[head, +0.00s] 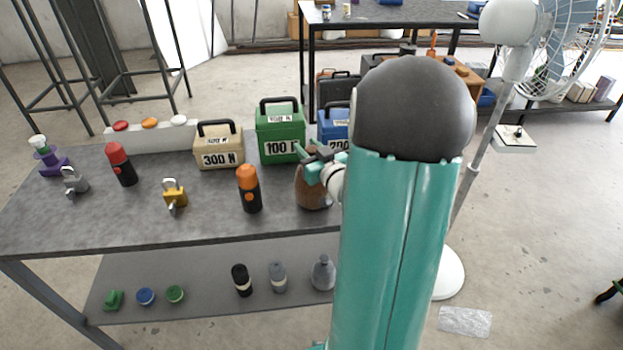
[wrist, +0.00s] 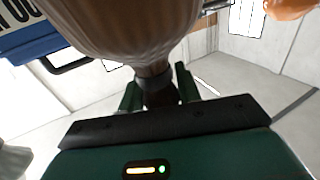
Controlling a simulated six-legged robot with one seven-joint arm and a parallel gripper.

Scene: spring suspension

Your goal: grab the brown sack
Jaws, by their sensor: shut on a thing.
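The brown sack (head: 312,192) is at the right end of the grey table, partly hidden by my arm. My gripper (head: 317,157) is at the sack's top. In the wrist view, the green fingers of my gripper (wrist: 160,92) are shut on the narrow dark neck of the sack (wrist: 125,28), one on each side. The sack's wider body fills the top of that view. I cannot tell whether its base touches the table.
A green 100 N case (head: 280,146) and a partly hidden blue case (head: 333,122) stand behind the sack. An orange-topped black bottle (head: 249,190) stands left of it. A beige 300 N case (head: 218,150) and padlocks are further left. A fan stand (head: 480,150) is at right.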

